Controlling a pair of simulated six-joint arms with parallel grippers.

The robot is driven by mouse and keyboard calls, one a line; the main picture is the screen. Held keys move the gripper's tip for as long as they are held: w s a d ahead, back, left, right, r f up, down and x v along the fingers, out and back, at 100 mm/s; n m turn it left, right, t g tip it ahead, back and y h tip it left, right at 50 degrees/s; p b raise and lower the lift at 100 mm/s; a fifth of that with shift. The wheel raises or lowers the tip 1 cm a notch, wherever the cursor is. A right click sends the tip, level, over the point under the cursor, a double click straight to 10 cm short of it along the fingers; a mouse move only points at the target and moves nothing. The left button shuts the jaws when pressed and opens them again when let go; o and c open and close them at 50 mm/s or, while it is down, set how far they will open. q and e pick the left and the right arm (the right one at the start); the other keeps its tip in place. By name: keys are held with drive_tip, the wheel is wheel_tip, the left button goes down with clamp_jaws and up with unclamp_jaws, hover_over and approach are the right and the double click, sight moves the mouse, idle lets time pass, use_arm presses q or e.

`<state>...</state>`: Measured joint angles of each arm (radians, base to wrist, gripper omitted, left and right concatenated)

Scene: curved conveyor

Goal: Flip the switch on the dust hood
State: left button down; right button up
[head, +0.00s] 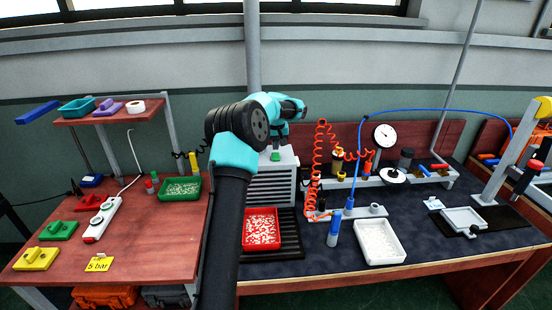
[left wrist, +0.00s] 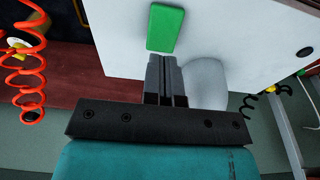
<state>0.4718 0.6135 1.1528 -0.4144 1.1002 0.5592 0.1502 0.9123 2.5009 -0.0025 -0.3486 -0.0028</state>
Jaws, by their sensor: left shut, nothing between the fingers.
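The dust hood (head: 289,158) is a white box with a slatted front in the middle of the head view. Its white face (left wrist: 237,32) also fills the upper part of the left wrist view. The green switch (head: 275,157) sits on the hood and shows as a green block in the left wrist view (left wrist: 166,29). My left gripper (left wrist: 167,62) is shut and empty, with its fingertips right at the switch's near edge. I cannot tell whether they touch it. My left arm hides part of the hood's left side. My right gripper is not in view.
A red tray (head: 246,247) of white pieces stands below the hood. A red coiled hose (head: 316,165) hangs close to its right, with a blue bottle (head: 334,233) and a white tray (head: 400,257) beyond. A red-brown table (head: 140,245) with coloured parts is at left.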

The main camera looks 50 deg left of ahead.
sight(276, 154)
use_arm(q)
drive_tip(key=shift+f, duration=1.3)
idle(1.2)
drive_tip(key=shift+r, duration=0.1)
drive_tip(key=shift+r, duration=3.45)
